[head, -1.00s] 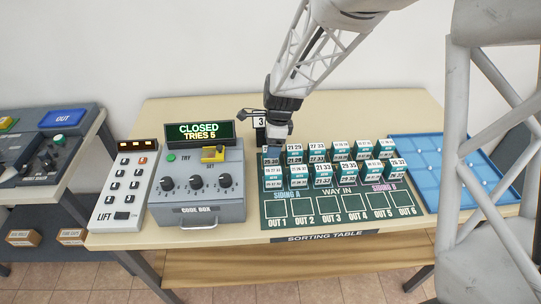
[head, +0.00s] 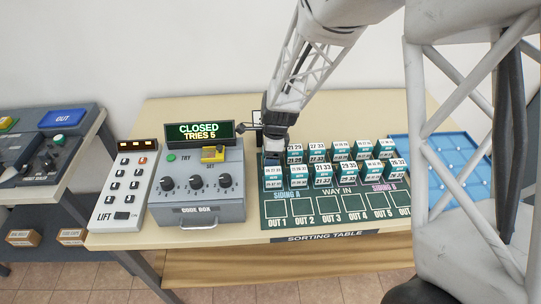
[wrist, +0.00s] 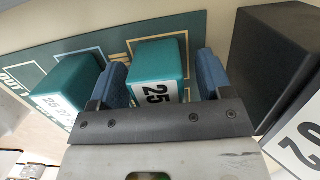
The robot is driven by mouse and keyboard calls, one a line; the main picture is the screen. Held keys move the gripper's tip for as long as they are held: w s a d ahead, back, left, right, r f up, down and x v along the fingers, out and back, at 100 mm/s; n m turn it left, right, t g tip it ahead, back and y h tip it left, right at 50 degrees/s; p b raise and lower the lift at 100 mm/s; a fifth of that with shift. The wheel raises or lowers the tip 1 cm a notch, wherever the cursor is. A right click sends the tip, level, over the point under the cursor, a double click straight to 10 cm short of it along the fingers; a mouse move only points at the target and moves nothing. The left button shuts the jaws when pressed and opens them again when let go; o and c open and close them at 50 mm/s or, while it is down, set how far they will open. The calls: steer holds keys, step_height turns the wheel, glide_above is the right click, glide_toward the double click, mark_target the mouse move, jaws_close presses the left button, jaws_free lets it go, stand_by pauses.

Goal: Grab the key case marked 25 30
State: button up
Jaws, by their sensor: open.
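My gripper (head: 271,157) is at the back left corner of the sorting board, pointing down over the rear left key case. In the wrist view my two blue fingers (wrist: 162,80) stand open on either side of a teal key case (wrist: 157,58). Its white label starts with 25; the rest is hidden by my gripper's edge. A small gap shows beside the case, and I cannot tell whether either finger touches it. Another teal case (wrist: 66,80), with a label starting 25 27, stands to the left; it is the front left case (head: 273,178) in the head view.
A dark block (wrist: 268,60) stands close to the right finger, with a white number card (wrist: 300,143) near it. Several more labelled cases (head: 323,176) stand in two rows on the green sorting board (head: 285,222). The grey code box (head: 197,200) reads CLOSED, TRIES 5.

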stand_by(0.3)
steer(key=c, duration=1)
steer(key=shift+d+r, duration=0.1)
steer(key=shift+r, duration=0.05)
steer(key=shift+c, duration=0.2)
steer(key=shift+d+r, duration=0.3)
steer(key=shift+r, duration=0.1)
step_height(320, 180, up, 11)
steer(key=shift+f, duration=0.15)
steer(key=d, duration=1.9)
steer(key=shift+f, duration=0.15)
steer(key=shift+d, duration=0.1)
